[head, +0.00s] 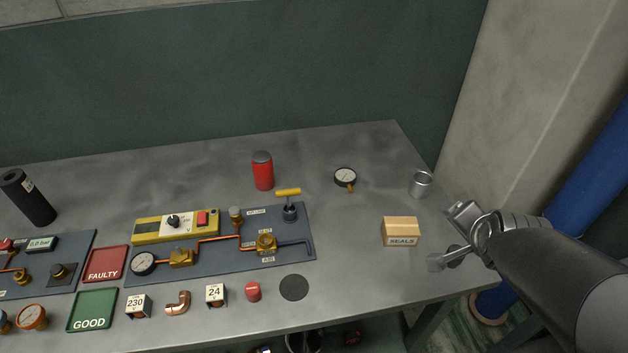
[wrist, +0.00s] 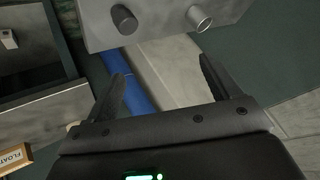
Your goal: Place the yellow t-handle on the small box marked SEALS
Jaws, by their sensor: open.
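The yellow t-handle (head: 288,192) sits on top of a dark fitting at the right end of the grey panel (head: 215,262). The small box marked SEALS (head: 400,232) is tan and stands on the right part of the bench, its top bare. My gripper (head: 448,236) is open and empty, just right of the SEALS box near the bench's right edge. In the wrist view my gripper (wrist: 162,75) shows two fingers spread apart with nothing between them. Neither the t-handle nor the SEALS box can be made out in the wrist view.
A metal cup (head: 421,184) and a black gauge (head: 345,178) stand behind the SEALS box. A red canister (head: 263,171) stands behind the t-handle. A dark disc (head: 293,288) lies in front of the panel. The bench between panel and SEALS box is clear.

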